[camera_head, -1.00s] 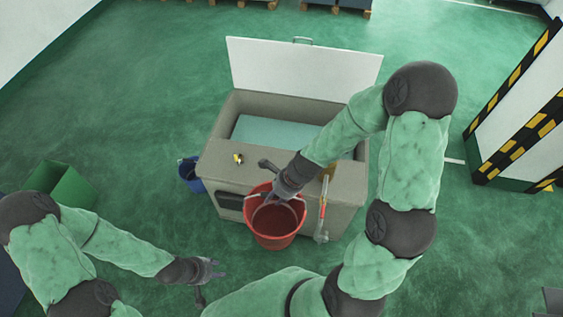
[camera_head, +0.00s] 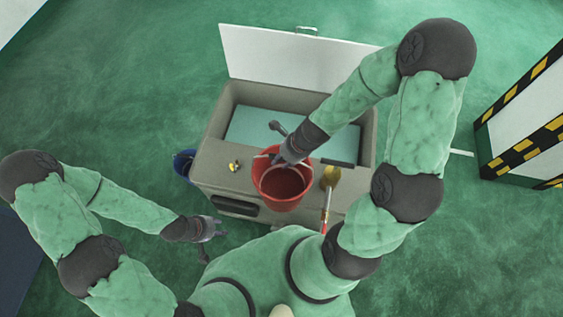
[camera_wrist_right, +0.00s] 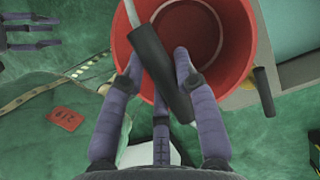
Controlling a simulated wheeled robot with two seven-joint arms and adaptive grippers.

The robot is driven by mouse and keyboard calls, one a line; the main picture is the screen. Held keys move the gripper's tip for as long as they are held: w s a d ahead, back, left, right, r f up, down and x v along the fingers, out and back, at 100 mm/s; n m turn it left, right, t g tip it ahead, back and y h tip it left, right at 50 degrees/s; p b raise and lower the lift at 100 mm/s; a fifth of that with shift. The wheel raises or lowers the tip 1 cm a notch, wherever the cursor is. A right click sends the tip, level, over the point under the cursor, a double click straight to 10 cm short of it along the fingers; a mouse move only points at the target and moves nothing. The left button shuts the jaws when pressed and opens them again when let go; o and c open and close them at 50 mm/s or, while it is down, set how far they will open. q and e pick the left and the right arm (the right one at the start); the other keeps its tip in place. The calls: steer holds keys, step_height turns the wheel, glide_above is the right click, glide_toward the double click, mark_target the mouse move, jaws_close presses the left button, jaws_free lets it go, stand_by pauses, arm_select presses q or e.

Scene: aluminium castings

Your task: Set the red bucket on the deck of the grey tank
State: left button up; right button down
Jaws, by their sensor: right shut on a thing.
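The red bucket (camera_head: 284,187) hangs upright from my right gripper (camera_head: 284,162), which is shut on the bucket's handle. In the right wrist view the fingers (camera_wrist_right: 158,75) close around the dark handle grip (camera_wrist_right: 160,75), with the open red bucket (camera_wrist_right: 240,40) beyond. The grey tank (camera_head: 212,185) stands in front of me, and its deck is the near strip of its top. In the head view the bucket overlaps the deck and its front edge; I cannot tell whether its base touches. My left gripper (camera_head: 214,228) is open and empty, left of the bucket near the tank's front.
The tank's white lid (camera_head: 290,55) stands raised behind the pale blue tank interior (camera_head: 255,128). A small yellow item (camera_head: 234,167) sits on the deck left of the bucket. A yellow-headed tool with a handle (camera_head: 330,178) lies right of it. A blue bucket (camera_head: 182,166) stands left of the tank.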

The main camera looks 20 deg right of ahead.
steer(key=shift+w+d, duration=0.2)
steer(key=shift+w, duration=0.2)
steer(key=w+d+f+p, duration=0.1)
steer(key=w+d+f, duration=0.4)
steer(key=w+f, duration=0.7)
steer(key=shift+w+f, duration=0.35)
steer(key=shift+f, duration=0.1)
steer(key=c, duration=0.9)
jaws_free()
steer(key=shift+f, duration=0.1)
steer(key=shift+c, duration=0.2)
